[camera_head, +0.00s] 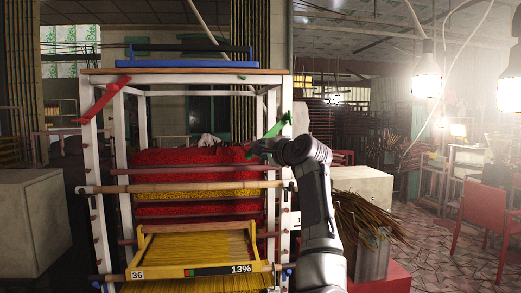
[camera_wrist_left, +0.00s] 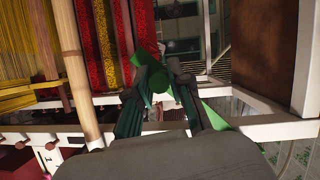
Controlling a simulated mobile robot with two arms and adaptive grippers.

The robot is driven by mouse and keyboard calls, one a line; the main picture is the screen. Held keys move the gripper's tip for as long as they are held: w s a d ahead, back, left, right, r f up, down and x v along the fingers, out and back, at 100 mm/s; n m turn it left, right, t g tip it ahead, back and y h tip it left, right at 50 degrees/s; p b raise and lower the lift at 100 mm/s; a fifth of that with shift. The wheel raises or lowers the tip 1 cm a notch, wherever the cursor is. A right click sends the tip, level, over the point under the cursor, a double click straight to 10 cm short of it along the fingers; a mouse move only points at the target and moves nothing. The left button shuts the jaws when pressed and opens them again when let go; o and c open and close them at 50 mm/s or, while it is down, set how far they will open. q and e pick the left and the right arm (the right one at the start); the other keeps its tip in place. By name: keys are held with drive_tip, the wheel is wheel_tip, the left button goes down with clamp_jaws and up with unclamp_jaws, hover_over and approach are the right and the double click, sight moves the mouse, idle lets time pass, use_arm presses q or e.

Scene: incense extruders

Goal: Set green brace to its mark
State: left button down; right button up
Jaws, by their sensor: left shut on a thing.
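The green brace (camera_head: 279,126) is tilted near the upper part of the right white post of the loom frame, its upper end to the right. My left gripper (camera_head: 258,150) is at its lower part, at the end of a dark arm that rises from below. In the left wrist view the gripper (camera_wrist_left: 158,72) is shut on the green brace (camera_wrist_left: 146,62), and the brace also shows behind the fingers. Whether the brace touches the post I cannot tell. A small green spot (camera_head: 242,77) shows on the top beam's front edge. My right gripper is not in view.
A red brace (camera_head: 104,99) slants across the left post of the loom frame (camera_head: 97,170). A blue bar (camera_head: 185,64) lies on top. Red cloth, a wooden roller (camera_head: 170,188) and a yellow reed frame (camera_head: 200,268) fill the frame. Brown bundles (camera_head: 365,220) stand at right.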

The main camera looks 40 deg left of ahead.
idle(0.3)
use_arm(q)
drive_tip(key=c, duration=1.1)
unclamp_jaws()
drive_tip(key=shift+o, duration=0.3)
drive_tip(key=v, duration=1.2)
